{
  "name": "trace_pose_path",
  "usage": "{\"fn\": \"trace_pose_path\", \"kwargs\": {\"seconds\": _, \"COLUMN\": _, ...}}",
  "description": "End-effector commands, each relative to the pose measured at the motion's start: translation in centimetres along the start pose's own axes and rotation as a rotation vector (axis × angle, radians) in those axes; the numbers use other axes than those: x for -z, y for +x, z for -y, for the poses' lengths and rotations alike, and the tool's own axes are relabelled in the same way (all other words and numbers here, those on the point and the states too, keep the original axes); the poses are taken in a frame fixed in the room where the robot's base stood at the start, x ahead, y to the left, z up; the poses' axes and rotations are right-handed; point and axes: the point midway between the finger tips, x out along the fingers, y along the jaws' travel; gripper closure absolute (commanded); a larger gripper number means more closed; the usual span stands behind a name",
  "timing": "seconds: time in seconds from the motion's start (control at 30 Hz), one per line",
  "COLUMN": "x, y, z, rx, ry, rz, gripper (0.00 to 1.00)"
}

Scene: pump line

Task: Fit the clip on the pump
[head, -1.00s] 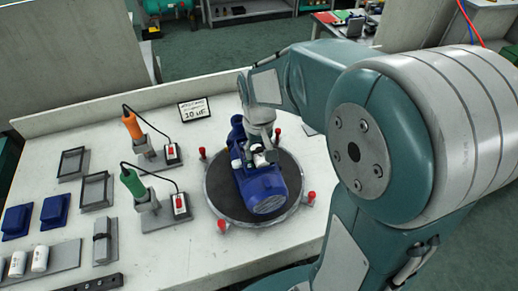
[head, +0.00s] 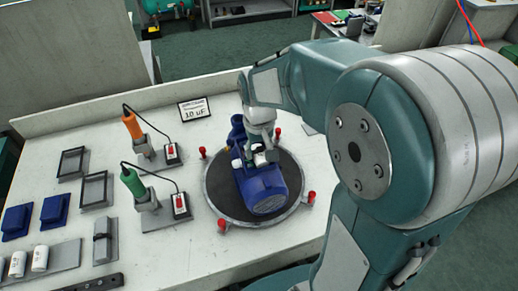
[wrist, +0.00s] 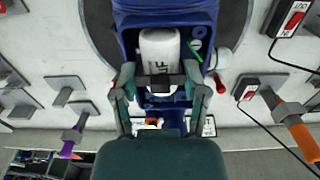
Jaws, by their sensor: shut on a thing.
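The blue pump (head: 262,192) lies on the round dark turntable (head: 290,180). In the wrist view the pump (wrist: 165,22) has an open box with a white capacitor (wrist: 159,48) lying in it, and some lettering shows. A black clip (wrist: 166,81) lies across the lower end of the capacitor, between my fingertips. My gripper (wrist: 161,88) is shut on the clip, one finger on each side of the box. In the head view my gripper (head: 259,150) is over the pump's far end, and the clip cannot be made out. Whether the clip is seated is not visible.
Red knobs (head: 309,197) stand around the turntable rim. Left of it are an orange-handled tool (head: 132,125) and a green-handled tool (head: 132,182) in stands, with cabled switch boxes. Blue covers (head: 55,210), frames and white capacitors (head: 40,259) lie further left. A small sign (head: 198,109) stands behind.

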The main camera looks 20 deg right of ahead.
Motion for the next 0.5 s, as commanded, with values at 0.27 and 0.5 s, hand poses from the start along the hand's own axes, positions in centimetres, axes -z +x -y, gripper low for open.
{"fn": "trace_pose_path", "kwargs": {"seconds": 0.27, "x": -0.01, "y": 0.12, "z": 0.0, "rx": 0.0, "ry": 0.0, "rz": 0.001, "gripper": 0.73}}
{"fn": "trace_pose_path", "kwargs": {"seconds": 0.5, "x": -0.02, "y": 0.42, "z": 0.01, "rx": 0.0, "ry": 0.0, "rz": 0.001, "gripper": 0.73}}
